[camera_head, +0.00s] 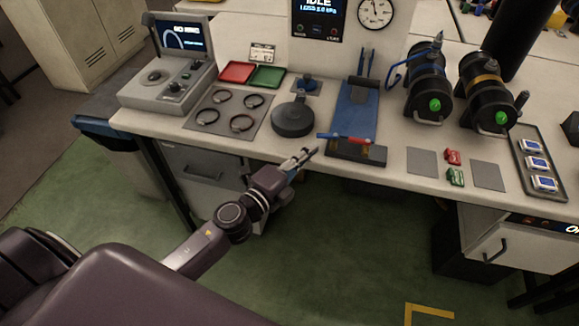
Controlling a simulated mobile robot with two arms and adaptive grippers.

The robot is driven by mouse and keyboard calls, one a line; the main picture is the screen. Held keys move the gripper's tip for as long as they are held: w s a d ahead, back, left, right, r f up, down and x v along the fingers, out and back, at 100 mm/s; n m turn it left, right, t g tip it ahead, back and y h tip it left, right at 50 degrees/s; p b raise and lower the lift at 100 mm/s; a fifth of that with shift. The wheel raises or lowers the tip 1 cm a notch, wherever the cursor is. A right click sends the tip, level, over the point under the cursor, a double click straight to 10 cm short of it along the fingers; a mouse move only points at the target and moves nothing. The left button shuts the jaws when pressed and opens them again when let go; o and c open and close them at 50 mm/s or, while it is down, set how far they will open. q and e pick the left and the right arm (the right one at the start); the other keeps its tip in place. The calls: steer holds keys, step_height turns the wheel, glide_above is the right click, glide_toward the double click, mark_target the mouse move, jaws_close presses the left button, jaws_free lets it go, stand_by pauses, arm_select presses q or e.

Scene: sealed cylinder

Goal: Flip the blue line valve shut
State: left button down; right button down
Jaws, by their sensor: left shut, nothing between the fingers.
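A dark cylinder with a blue band (427,75) lies on the bench right of centre, its green round end facing me. A bent blue piece (396,76) stands at its left side, and a small blue fitting (438,39) sits at its far top. I cannot tell which of these is the blue line valve's handle, nor its position. My left gripper (307,155) is shut and empty at the bench's front edge, left of and nearer than the blue-banded cylinder, well apart from it. My right gripper is not in view.
A second cylinder with a yellow band (486,82) lies to the right. A blue stand (355,105) with a red-and-blue tool (345,138) is between my left gripper and the blue-banded cylinder. A black round device (292,119) is behind my gripper. A tray (541,165) is far right.

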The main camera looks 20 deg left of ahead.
arm_select(q)
steer(key=v, duration=0.9)
steer(key=shift+s+a, duration=0.15)
steer(key=shift+s, duration=0.1)
